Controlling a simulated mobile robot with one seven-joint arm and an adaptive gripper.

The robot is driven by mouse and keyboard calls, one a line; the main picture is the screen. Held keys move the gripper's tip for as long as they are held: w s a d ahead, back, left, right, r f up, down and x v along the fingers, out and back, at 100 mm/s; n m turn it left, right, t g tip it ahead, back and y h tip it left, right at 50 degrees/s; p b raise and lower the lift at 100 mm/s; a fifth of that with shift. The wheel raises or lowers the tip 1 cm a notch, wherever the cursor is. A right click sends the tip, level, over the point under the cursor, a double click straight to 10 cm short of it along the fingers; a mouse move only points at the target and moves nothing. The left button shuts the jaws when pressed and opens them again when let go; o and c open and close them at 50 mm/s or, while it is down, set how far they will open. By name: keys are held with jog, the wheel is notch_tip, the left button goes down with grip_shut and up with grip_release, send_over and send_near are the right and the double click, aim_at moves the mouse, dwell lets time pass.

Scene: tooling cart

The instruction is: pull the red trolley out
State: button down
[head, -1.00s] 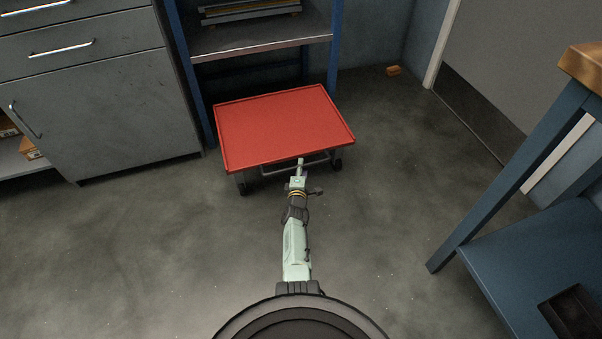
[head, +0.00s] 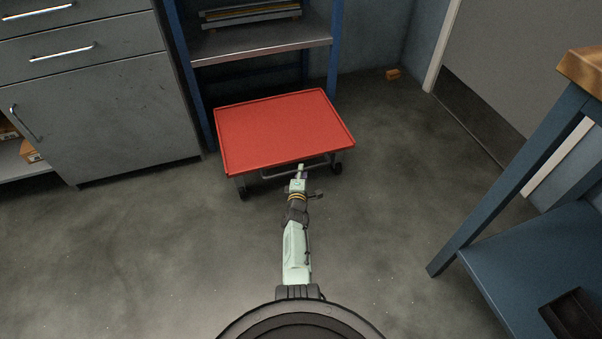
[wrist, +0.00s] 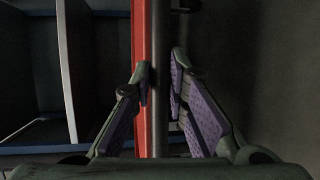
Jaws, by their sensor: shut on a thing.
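The red trolley (head: 283,130) is a low cart with a flat red tray top and dark wheels. It stands on the floor in the middle of the head view, in front of the blue-framed shelf. A thin grey handle bar (head: 274,176) runs along its near side. My gripper (head: 300,171) is at the middle of this bar. In the wrist view my gripper's fingers (wrist: 162,78) lie on either side of the dark bar, shut on it, beside the trolley's red edge (wrist: 138,35). The exact finger contact is dim.
The blue-framed shelf (head: 262,38) stands behind the trolley. A grey drawer cabinet (head: 105,115) is at the left. A blue workbench (head: 505,175) with a wooden top is at the right. A small orange-brown block (head: 392,74) lies at the back. Floor on both sides of my arm is clear.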

jog(key=shift+f, duration=0.25)
jog(key=w+b, duration=0.1)
jog(key=w+a, duration=0.1)
jog(key=shift+w+b, duration=0.3)
jog(key=shift+b, duration=0.1)
jog(key=c, duration=1.8)
grip_release()
jog(key=shift+f, duration=0.1)
jog(key=shift+c, duration=0.2)
jog(key=shift+o, duration=1.4)
jog(key=shift+w+r, duration=0.1)
jog(key=shift+r, duration=0.15)
